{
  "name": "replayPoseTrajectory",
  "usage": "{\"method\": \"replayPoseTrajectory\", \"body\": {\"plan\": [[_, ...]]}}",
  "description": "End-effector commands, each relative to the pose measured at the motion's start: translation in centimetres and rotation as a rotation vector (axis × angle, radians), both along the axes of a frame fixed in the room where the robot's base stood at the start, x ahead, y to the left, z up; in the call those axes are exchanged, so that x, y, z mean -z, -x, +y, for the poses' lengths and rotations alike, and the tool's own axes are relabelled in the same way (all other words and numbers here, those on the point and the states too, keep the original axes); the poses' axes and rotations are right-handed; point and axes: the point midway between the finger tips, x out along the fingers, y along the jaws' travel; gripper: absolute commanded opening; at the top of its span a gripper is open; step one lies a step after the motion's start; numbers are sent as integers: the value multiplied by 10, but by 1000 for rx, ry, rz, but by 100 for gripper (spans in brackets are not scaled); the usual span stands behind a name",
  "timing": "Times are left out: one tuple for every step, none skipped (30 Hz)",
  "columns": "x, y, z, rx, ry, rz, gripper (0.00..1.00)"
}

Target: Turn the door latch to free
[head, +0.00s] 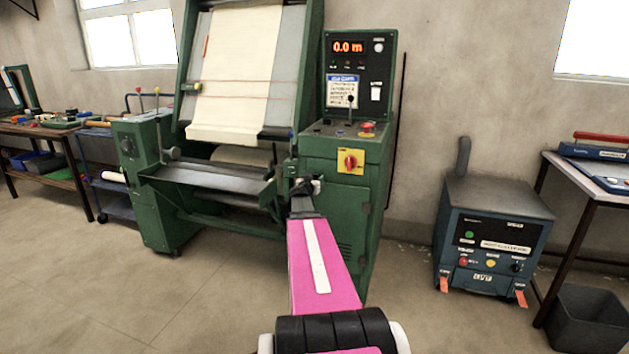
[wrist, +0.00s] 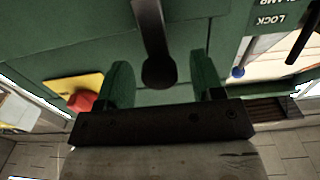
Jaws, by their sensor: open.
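In the wrist view a dark lever with a rounded end (wrist: 155,40) comes in from the top edge, against a green machine panel. It looks like the latch, but no label on it shows. My gripper (wrist: 163,80) is open, its two green fingers apart on either side of the lever's rounded end. I cannot tell whether they touch it or how deep it sits between them. In the head view my gripper (head: 303,186) is at the left front edge of the green cabinet (head: 335,215), and the lever is hidden or too small to make out.
A red switch on a yellow plate (head: 350,161) is close to the right of my gripper; it also shows in the wrist view (wrist: 80,100). A blue-knobbed lever (wrist: 238,72) and an upside-down "LOCK" label (wrist: 270,20) are nearby. A roller frame (head: 210,175) stands left.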

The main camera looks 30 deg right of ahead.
Motion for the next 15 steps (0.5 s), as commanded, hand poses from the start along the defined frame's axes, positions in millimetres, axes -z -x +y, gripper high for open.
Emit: {"method": "replayPoseTrajectory", "body": {"plan": [[0,-4,-4,0,0,0,61],[0,-5,-5,0,0,0,61],[0,-5,-6,0,0,0,61],[0,-5,-6,0,0,0,61],[0,-5,-7,0,0,0,61],[0,-5,-6,0,0,0,61],[0,-5,-6,0,0,0,61],[0,-5,-6,0,0,0,61],[0,-5,-6,0,0,0,61],[0,-5,-6,0,0,0,61],[0,-5,-6,0,0,0,55],[0,-5,-6,0,0,0,42],[0,-5,-6,0,0,0,32],[0,-5,-6,0,0,0,22],[0,-5,-6,0,0,0,12]]}}
